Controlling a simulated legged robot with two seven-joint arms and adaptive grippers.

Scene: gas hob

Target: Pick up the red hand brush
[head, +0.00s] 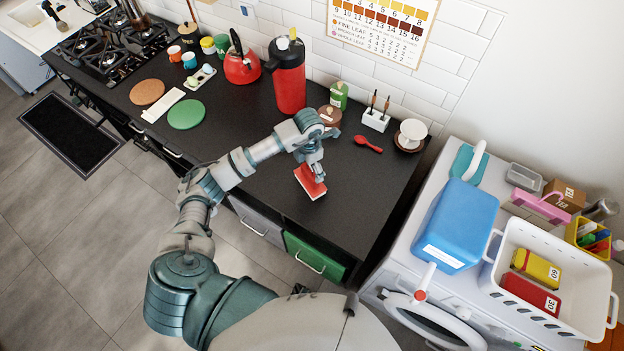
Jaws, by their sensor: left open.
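The red hand brush (308,187) lies on the black countertop, near the front edge, with pale bristles showing along its lower side. My left gripper (316,172) is directly over the brush, pointing down, with its fingers at the brush's upper end. The gripper is open. It hides part of the top of the brush, and I cannot tell whether the fingers touch it. My right gripper is not in view.
A red spoon (368,144) lies to the right of the gripper. A red and black flask (288,88) and a brown lidded pot (329,115) stand behind. A white washing machine (405,265) with a blue container (460,222) is at right. The counter left of the brush is clear.

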